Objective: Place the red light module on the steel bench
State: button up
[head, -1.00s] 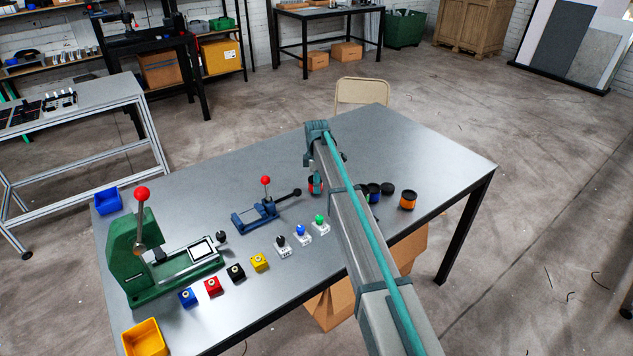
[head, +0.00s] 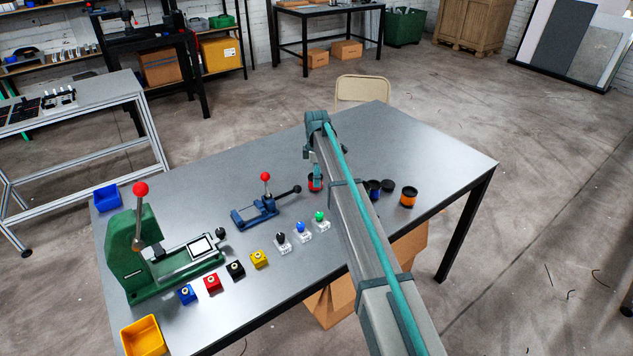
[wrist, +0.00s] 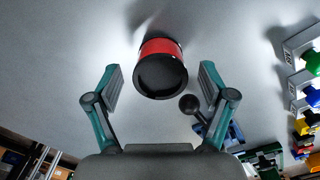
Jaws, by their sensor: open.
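The red light module (head: 315,182), a short cylinder with a red band and a black end, stands on the steel bench (head: 225,179), partly hidden by my arm in the head view. In the wrist view the red light module (wrist: 161,68) lies ahead, between the lines of the two fingers and just beyond their tips. My gripper (wrist: 160,88) is open and empty, with one finger on each side and a gap to the module. In the head view my gripper (head: 317,168) is small and partly hidden by my arm.
An orange module (head: 409,197), a blue module (head: 374,189) and a black one (head: 388,186) stand right of my arm. A blue clamp (head: 262,212) with a black-knobbed handle is close on the left. Small colored switches and a green press (head: 150,262) are farther left. The bench's far right is clear.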

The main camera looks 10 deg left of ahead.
notch_tip(320, 180, up, 10)
jog(key=b, duration=0.3)
